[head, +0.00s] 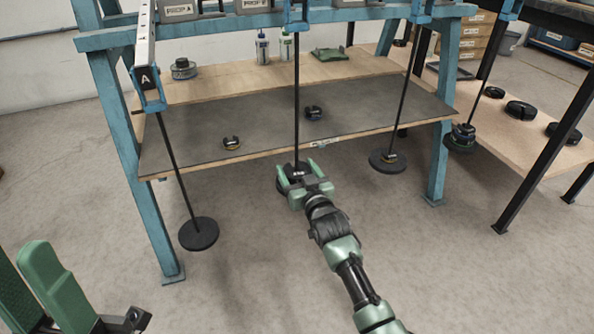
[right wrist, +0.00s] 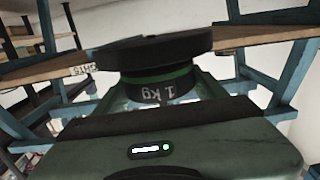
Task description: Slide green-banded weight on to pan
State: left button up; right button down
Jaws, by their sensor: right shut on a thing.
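The green-banded weight (right wrist: 165,82), black and marked 1 kg, is between the jaws of my right gripper, which is shut on it. The right wrist picture is upside down; a wider black disc, the pan (right wrist: 150,50), lies right against or very close to the weight's underside. I cannot tell if they touch. In the head view my right gripper (head: 303,172) is at the middle hanger's pan (head: 281,186), below the rod (head: 297,100). The gripper largely hides the weight and pan there. My left gripper (head: 22,258) is empty and appears open at the lower left.
A hanger pan (head: 198,234) hangs bare at left. A blue frame post (head: 130,170) stands left. The floor in front is clear.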

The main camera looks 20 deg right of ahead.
dwell(0.9)
jog(key=shift+c, duration=0.4)
grip_release()
jog(key=shift+f, duration=0.15)
jog(key=shift+f, duration=0.35)
jog(key=shift+r, duration=0.1)
